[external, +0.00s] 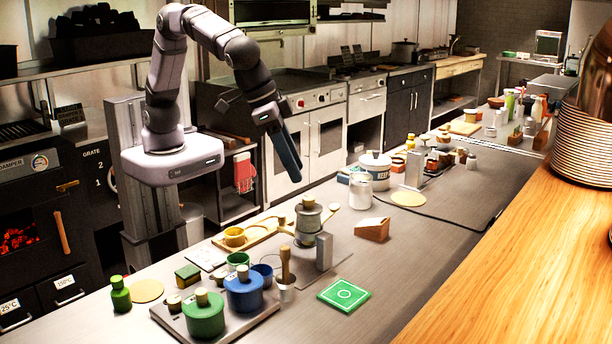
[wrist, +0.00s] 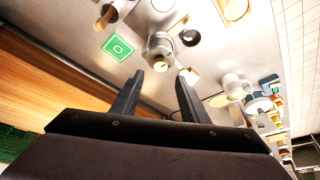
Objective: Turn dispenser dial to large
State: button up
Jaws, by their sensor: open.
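The likely dispenser is a grey-green cylinder (external: 308,224) with a round knob on top, standing on the steel counter near the middle of the external view. My gripper (external: 294,176) hangs above and behind the counter, up and left of the dispenser, apart from everything. In the wrist view my gripper (wrist: 159,76) has its two fingers spread with nothing between them.
A grey upright block (external: 324,252) stands close beside the dispenser. A green card (external: 344,295) and a wooden block (external: 372,230) lie to its right. Blue (external: 244,290) and green (external: 203,315) lidded pots stand at the front left. A white canister (external: 375,171) stands farther back.

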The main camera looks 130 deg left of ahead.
aim_at(308, 197)
jog(key=shift+s+n, duration=0.1)
jog(key=shift+n, duration=0.5)
jog(key=shift+f, duration=0.1)
jog(key=shift+p+x, duration=1.4)
jog(key=shift+x, duration=2.25)
grip_shut()
